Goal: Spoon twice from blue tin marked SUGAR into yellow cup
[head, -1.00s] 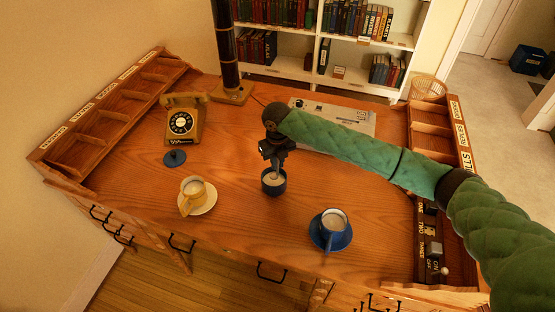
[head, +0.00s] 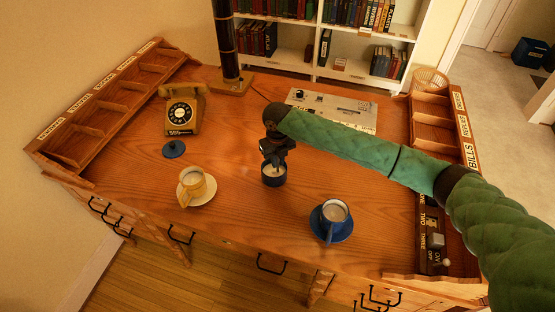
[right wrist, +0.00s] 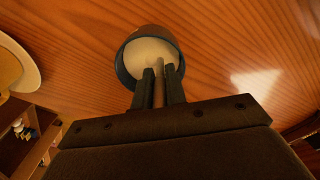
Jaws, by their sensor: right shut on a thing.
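The dark blue tin (head: 274,181) stands open on the desk and holds pale contents; no SUGAR marking is readable. My right gripper (head: 271,162) points down over it, shut on a thin spoon handle, which shows between the fingers in the right wrist view (right wrist: 159,88). The spoon's lower end goes into the tin (right wrist: 125,75), so its bowl is hidden. The yellow cup (head: 203,181) stands on a cream saucer (head: 209,200), left of the tin, with a pale surface inside. My left gripper is not in view.
A blue cup (head: 327,228) on a blue saucer (head: 345,236) stands right of the tin. A round blue lid (head: 173,150) lies near the telephone (head: 181,116). Labelled racks (head: 75,127) line the desk's sides. The desk between tin and yellow cup is clear.

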